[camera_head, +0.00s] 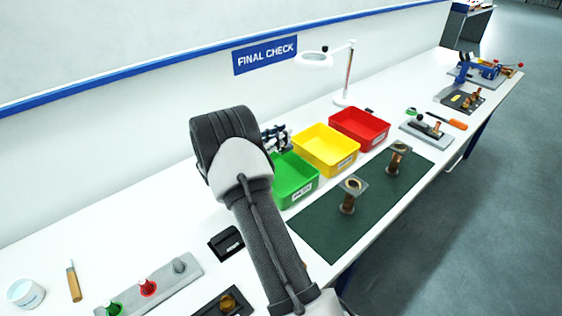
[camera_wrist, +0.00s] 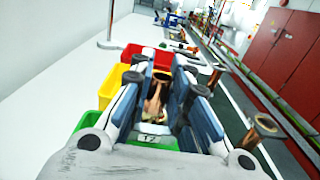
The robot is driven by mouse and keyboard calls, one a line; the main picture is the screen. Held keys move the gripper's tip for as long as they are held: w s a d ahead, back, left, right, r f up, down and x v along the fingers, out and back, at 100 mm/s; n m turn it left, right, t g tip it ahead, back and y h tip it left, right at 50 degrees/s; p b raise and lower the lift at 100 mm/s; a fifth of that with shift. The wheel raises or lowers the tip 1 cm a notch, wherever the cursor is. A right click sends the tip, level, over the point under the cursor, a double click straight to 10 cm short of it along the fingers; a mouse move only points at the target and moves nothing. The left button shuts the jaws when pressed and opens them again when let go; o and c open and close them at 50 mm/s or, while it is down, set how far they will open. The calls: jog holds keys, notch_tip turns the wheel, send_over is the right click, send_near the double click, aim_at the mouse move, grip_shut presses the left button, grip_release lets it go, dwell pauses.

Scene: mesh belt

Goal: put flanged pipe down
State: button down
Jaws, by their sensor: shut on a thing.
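My gripper (camera_wrist: 160,84) is shut on a copper-brown flanged pipe (camera_wrist: 155,100) in the wrist view; its lower part is partly hidden by the fingers. In the head view my gripper (camera_head: 276,138) shows only partly behind my arm, over or near the green bin (camera_head: 300,193), and the held pipe cannot be made out. Two other flanged pipes stand upright on the dark green mat (camera_head: 325,238): a nearer one (camera_head: 348,197) and a farther one (camera_head: 397,158), each with a square flange on top.
A yellow bin (camera_head: 325,150) and a red bin (camera_head: 359,130) stand in a row beyond the green bin. A magnifier lamp (camera_head: 347,80) rises behind them. A black box (camera_head: 226,243) and a button panel (camera_head: 150,285) lie nearer. Bare mat shows around the standing pipes.

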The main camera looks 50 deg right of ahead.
notch_tip(320, 180, down, 9)
jog(key=b, duration=0.1)
jog(key=shift+r+b, duration=0.15)
jog(key=shift+b, duration=0.2)
jog(key=shift+f+b, duration=0.6)
jog(key=shift+f, duration=0.1)
jog(key=c, duration=1.5)
grip_release()
